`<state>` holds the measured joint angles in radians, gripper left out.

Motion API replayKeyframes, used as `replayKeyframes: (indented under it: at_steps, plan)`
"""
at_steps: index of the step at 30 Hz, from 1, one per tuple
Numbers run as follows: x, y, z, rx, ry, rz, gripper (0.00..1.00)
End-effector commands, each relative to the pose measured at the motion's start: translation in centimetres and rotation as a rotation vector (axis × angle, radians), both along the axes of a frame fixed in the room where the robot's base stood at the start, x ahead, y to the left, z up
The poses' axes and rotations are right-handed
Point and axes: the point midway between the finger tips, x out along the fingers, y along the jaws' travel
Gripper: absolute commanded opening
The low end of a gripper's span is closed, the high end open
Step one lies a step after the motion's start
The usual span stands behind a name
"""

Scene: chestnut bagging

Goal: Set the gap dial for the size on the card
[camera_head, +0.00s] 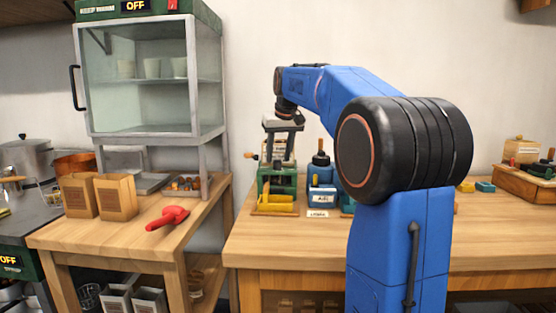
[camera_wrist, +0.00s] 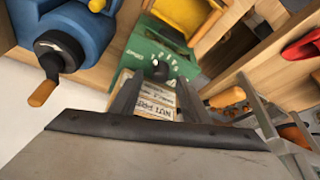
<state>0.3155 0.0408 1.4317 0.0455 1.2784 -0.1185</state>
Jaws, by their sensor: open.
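The gap dial is a black knob (camera_wrist: 160,70) on a green plate with white numerals in the wrist view. I cannot read its setting surely. The plate belongs to a green machine (camera_head: 264,184) on the right-hand table, with a pale lettered block (camera_wrist: 154,98) on top. A small white card (camera_head: 318,213) lies before the blue machine; its lettering is too small to read surely. My gripper (camera_head: 282,128) is above the green machine. In the wrist view my gripper (camera_wrist: 157,80) is open, its fingers on either side of the lettered block, pointing toward the knob; contact cannot be told.
A blue machine (camera_head: 321,192) with a crank stands right beside the green one. A yellow tray (camera_head: 273,203) lies in front. A wooden-handled crank (camera_wrist: 226,97) sticks out at the side. A red scoop (camera_head: 167,217) and paper bags (camera_head: 116,197) are on the left table.

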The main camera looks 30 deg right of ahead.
Motion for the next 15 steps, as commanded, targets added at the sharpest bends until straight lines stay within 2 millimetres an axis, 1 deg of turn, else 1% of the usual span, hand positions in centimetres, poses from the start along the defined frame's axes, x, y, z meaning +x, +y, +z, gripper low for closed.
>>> replayKeyframes:
  at_steps: [1,6,15]
  plan:
    - [0.2,0.0,-0.6,0.000,0.002,0.000,0.42]
    - [0.6,-0.1,-1.6,0.000,0.001,0.000,0.42]
    - [0.8,-0.1,-1.9,0.000,0.001,0.000,0.42]
